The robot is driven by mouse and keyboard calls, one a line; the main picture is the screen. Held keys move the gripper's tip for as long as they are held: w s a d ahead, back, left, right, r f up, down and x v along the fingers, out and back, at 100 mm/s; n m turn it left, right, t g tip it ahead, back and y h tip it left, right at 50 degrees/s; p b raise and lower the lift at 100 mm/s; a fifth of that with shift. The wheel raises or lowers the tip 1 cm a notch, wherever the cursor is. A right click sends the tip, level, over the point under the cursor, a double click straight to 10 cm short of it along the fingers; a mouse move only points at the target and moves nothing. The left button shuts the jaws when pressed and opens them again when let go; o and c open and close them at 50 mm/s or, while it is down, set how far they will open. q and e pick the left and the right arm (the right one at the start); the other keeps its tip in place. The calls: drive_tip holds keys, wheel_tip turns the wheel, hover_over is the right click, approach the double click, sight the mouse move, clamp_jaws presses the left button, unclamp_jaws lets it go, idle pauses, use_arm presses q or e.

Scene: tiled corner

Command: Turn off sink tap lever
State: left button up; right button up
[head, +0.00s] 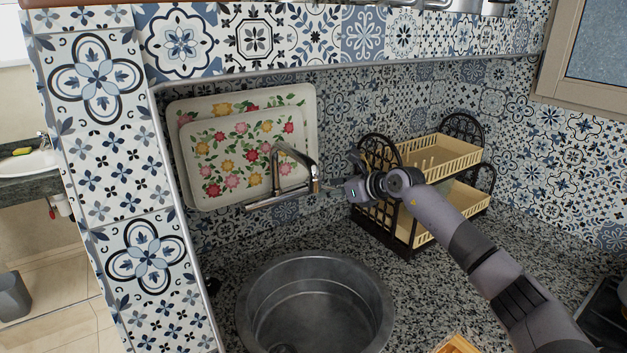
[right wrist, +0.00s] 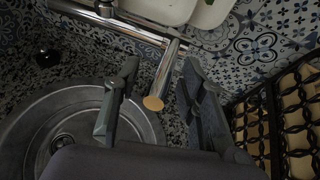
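The chrome sink tap (head: 314,180) stands behind the round metal sink (head: 315,300), with an angled spout and a horizontal bar. My right gripper (head: 335,187) is just right of the tap, reaching toward it from the right. In the right wrist view my right gripper (right wrist: 160,66) is open, with one finger on each side of a chrome tap rod (right wrist: 161,78) with a flat gold-coloured end. I cannot tell whether either finger touches the rod. My left gripper is not in view.
A two-tier dish rack (head: 414,240) with black ends stands right of the tap, behind my right forearm. Two floral trays (head: 246,155) lean on the tiled wall behind the tap. Granite counter surrounds the sink. A wooden item (head: 457,345) lies at the front edge.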

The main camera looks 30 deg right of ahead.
drive_tip(key=v, duration=0.8)
drive_tip(key=shift+b, duration=0.45)
